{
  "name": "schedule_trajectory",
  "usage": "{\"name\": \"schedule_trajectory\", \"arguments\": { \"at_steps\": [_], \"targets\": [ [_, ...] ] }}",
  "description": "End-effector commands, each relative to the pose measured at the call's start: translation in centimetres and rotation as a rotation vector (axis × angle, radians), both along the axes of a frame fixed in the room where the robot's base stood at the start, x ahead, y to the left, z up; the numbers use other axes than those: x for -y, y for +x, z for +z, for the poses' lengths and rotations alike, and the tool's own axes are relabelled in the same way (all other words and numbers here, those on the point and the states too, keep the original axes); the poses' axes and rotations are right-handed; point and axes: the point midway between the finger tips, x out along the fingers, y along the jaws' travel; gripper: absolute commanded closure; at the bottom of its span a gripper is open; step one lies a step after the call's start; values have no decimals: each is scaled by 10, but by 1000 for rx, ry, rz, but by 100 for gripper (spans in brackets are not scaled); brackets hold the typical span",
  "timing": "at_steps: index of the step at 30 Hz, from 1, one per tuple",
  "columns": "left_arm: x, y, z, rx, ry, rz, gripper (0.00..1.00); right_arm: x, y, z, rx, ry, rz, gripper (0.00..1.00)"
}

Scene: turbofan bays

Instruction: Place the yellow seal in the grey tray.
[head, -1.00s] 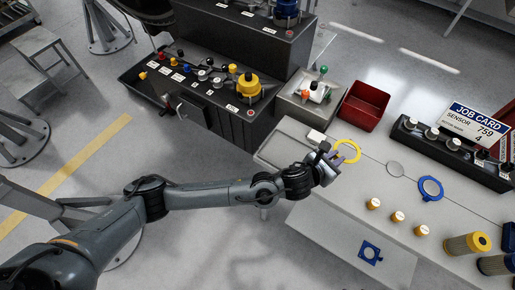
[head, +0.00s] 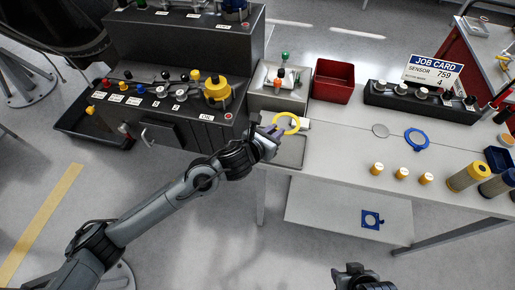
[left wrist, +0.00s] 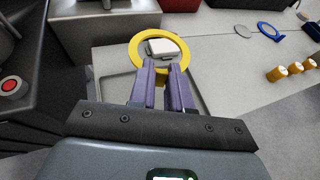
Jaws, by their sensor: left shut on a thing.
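The yellow seal (head: 287,124) is a flat ring held by its near edge in my left gripper (head: 271,132), which is shut on it. The left wrist view shows the ring (left wrist: 181,46) beyond the purple fingers (left wrist: 162,88). The shallow grey tray (head: 291,163) sits at the left end of the bench, just below and right of the gripper in the head view. In the left wrist view the tray (left wrist: 105,88) shows under and around the fingers, partly hidden by them. My right gripper (head: 350,270) is at the bottom edge of the head view, its jaws unclear.
A white block (left wrist: 163,47) shows through the ring. A grey box with knobs (head: 279,90) and a red bin (head: 333,82) stand behind. A black control console (head: 185,115) is at left. Yellow-capped pieces (head: 402,173) and a blue ring (head: 417,139) lie to the right.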

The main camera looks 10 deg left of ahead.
Motion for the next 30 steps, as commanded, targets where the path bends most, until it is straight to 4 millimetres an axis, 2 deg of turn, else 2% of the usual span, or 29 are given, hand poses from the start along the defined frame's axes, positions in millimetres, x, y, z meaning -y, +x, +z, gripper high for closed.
{"name": "schedule_trajectory", "arguments": {
  "at_steps": [3,10,17,25,30],
  "targets": [
    [-23,-9,-15,-2,2,1,100,-1,0,3,1,2,2,57],
    [-48,-19,-31,-1,0,0,100,-1,0,4,0,4,-1,57],
    [-52,-21,-38,1,-1,-2,100,-3,0,4,0,10,-5,57],
    [-52,-21,-70,-2,-1,-1,100,-3,0,1,0,11,-6,57],
    [-52,-21,-74,2,0,-2,100,-3,0,1,0,10,-5,57]
  ]
}}
